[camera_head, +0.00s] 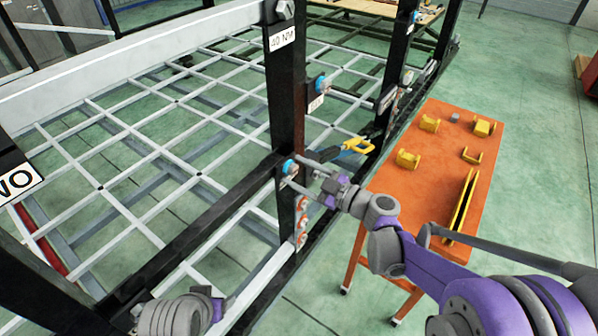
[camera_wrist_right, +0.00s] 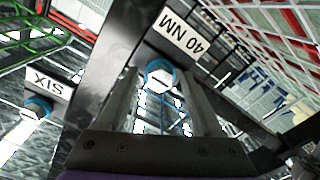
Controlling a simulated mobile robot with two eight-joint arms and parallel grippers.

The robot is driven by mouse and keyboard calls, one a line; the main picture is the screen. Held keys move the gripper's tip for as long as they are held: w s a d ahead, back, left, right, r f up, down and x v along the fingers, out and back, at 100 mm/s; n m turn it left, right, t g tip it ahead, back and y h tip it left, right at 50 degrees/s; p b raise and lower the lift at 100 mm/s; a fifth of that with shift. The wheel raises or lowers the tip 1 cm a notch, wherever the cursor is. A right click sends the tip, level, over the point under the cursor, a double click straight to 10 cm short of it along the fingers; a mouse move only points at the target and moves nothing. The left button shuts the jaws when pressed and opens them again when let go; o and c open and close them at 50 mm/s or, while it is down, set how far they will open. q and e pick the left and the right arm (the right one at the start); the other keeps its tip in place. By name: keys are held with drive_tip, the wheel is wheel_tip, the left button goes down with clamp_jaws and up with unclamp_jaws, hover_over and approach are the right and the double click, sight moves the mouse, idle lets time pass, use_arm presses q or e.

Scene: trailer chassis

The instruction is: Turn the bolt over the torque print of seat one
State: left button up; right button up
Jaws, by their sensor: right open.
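A bolt (camera_wrist_right: 160,76) with a pale hex head and a blue collar sits on a dark post beside a white "40 NM" print (camera_wrist_right: 182,36), which reads upside down in the right wrist view. In the head view a blue-collared bolt (camera_head: 289,166) shows on the near black post, at the tips of my right gripper (camera_head: 301,180). The right gripper is open. In the wrist view its two fingers (camera_wrist_right: 165,100) point toward the bolt, one on each side; contact cannot be told.
Another blue-collared bolt (camera_head: 320,82) shows further along; a "SIX" print (camera_wrist_right: 48,85) adjoins one in the wrist view. A yellow tool (camera_head: 356,145) lies behind my right gripper. An orange table (camera_head: 400,200) with yellow parts stands right. Another "40 NM" print (camera_head: 282,38) is higher.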

clamp_jaws()
drive_tip(key=shift+m, duration=0.3)
